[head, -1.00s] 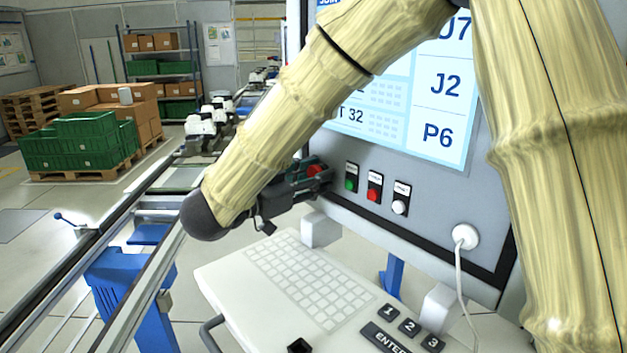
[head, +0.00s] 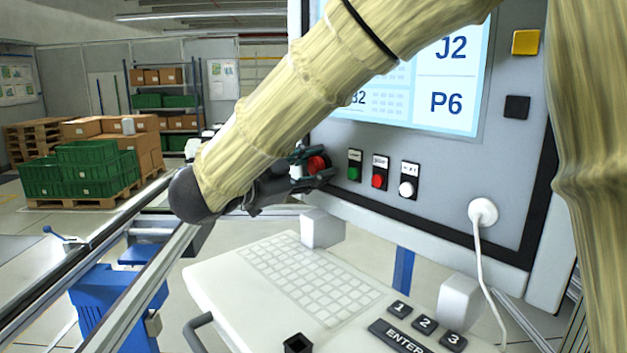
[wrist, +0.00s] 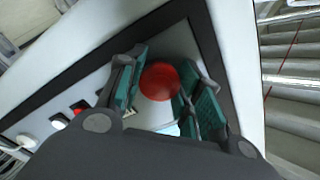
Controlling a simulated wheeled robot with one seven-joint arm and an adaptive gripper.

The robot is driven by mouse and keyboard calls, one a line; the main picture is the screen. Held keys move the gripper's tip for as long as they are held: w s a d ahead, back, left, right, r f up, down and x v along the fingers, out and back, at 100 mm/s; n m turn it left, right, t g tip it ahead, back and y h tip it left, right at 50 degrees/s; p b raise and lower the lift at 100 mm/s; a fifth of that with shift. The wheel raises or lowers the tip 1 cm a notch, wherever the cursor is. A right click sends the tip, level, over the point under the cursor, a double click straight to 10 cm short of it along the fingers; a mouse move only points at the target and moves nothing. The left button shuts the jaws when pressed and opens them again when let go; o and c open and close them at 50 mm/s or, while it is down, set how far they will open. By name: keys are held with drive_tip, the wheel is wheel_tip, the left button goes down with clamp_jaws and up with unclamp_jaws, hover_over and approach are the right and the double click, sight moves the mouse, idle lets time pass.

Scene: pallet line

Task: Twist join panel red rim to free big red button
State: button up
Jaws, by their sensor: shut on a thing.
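The big red button (head: 317,164) is at the lower left of the join panel (head: 455,210). In the wrist view the round red button (wrist: 159,82) sits between the two teal-padded fingers of my gripper (wrist: 160,92). My gripper (head: 312,170) is shut on the button's rim from the sides, close to the panel face. In the head view the fingers partly hide the button. The rim itself cannot be told apart from the button's red top.
Green (head: 354,173), red (head: 378,180) and white (head: 406,188) small buttons sit just right of my gripper. Below is a white keyboard shelf (head: 225,285). A white cable plug (head: 483,212) is on the panel. A conveyor rail (head: 160,285) runs at left.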

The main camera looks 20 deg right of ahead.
idle(0.4)
drive_tip(key=o, duration=1.1)
drive_tip(key=shift+c, duration=0.2)
drive_tip(key=v, duration=1.2)
